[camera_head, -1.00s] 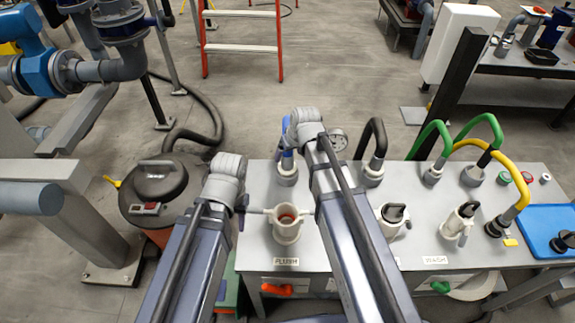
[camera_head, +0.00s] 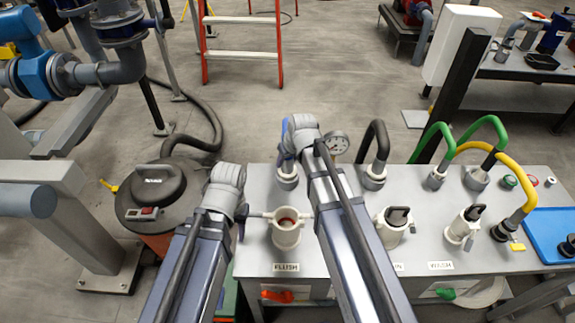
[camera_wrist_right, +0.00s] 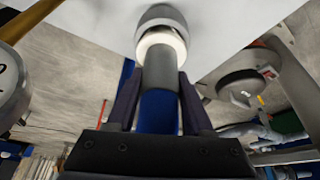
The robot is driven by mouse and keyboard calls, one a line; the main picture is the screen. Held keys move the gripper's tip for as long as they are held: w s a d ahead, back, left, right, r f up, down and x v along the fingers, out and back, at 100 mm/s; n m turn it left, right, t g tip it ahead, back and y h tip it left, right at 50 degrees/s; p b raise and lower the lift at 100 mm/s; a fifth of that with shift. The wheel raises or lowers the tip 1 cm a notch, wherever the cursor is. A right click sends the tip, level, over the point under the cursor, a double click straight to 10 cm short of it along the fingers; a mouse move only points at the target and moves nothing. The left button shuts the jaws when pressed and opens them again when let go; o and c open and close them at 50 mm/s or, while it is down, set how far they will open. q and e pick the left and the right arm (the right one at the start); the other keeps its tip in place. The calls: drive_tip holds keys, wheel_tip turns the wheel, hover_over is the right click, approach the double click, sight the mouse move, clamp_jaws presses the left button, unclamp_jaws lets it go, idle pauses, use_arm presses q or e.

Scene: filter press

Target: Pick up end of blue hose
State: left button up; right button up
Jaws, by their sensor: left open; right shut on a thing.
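The blue hose (camera_wrist_right: 158,112) shows in the right wrist view with a grey cuff (camera_wrist_right: 161,62) at its end. My right gripper (camera_wrist_right: 160,85) is shut around this end, one dark finger on each side. The cuff meets a round grey fitting with a pale ring (camera_wrist_right: 161,42); how firmly they are joined cannot be told. In the head view my right gripper (camera_head: 286,155) is over a grey socket (camera_head: 287,178) at the bench's back left, largely hidden by my arm. My left gripper (camera_head: 242,218) is open beside the white flush port (camera_head: 286,230), partly hidden by its wrist.
The grey bench (camera_head: 345,240) carries a black hose (camera_head: 378,140), green hoses (camera_head: 432,142), a yellow hose (camera_head: 521,185) and a pressure gauge (camera_head: 336,143) close to my right wrist. A lidded drum (camera_head: 155,195) stands left of the bench. Open floor lies behind.

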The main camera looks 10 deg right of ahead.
clamp_jaws()
use_arm(q)
drive_tip(key=shift+r, duration=0.15)
use_arm(e)
drive_tip(key=shift+r, duration=0.15)
wheel_tip(320, 180, up, 10)
drive_tip(key=p, duration=1)
use_arm(q)
wheel_tip(320, 180, up, 10)
